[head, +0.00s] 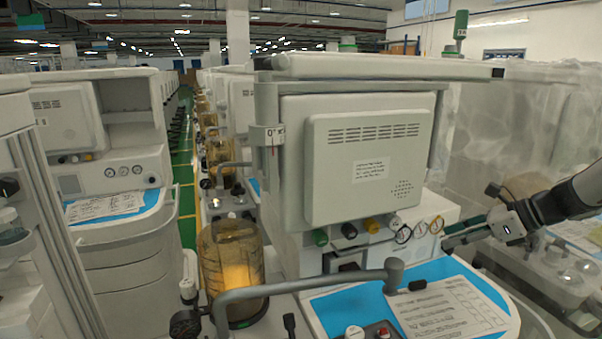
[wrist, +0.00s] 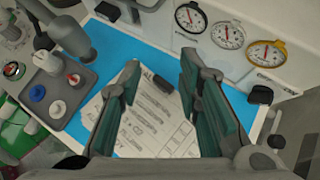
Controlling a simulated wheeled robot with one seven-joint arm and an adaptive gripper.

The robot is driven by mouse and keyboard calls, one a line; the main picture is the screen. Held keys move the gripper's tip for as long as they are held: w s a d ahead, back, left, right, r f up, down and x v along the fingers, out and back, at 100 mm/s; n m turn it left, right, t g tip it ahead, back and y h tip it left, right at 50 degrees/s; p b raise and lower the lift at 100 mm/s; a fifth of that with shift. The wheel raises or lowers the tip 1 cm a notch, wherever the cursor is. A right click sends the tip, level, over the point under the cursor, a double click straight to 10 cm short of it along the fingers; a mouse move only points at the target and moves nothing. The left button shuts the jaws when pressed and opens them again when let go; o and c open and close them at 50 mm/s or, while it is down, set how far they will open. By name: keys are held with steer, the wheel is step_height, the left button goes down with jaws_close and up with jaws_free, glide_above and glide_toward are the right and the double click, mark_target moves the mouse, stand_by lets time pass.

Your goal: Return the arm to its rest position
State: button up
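Below the fingers lie the printed sheets (wrist: 150,125) on the blue surface. A small black object (wrist: 161,84) shows between the fingertips, lying at the sheet's edge and not gripped.
Round gauges (wrist: 227,35) line the cart's front panel close to the fingers. A grey tube arm (head: 300,288) crosses above the work surface. An amber canister (head: 232,270) stands at its left. A tray (wrist: 57,85) holds coloured knobs. Plastic-covered equipment (head: 545,130) stands at right.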

steer(key=s+a+r+n+g+h+p, duration=0.1)
steer(key=s+a+r+n+g+h, duration=0.1)
steer(key=s+a+r+n, duration=0.45)
steer(key=s+a+r+n+g+h+p, duration=0.1)
steer(key=s+a+r+n+h, duration=0.15)
steer(key=s+a+n, duration=0.5)
steer(key=s+a+r+n+h+p, duration=0.1)
steer(key=s+n+h, duration=0.1)
steer(key=s+n, duration=0.4)
steer(key=s+a+r+n+t+h+p, duration=0.1)
steer(key=s+n, duration=0.5)
steer(key=s, duration=0.9)
steer(key=shift+s+a+r+h, duration=0.15)
steer(key=shift+s+a+h, duration=0.2)
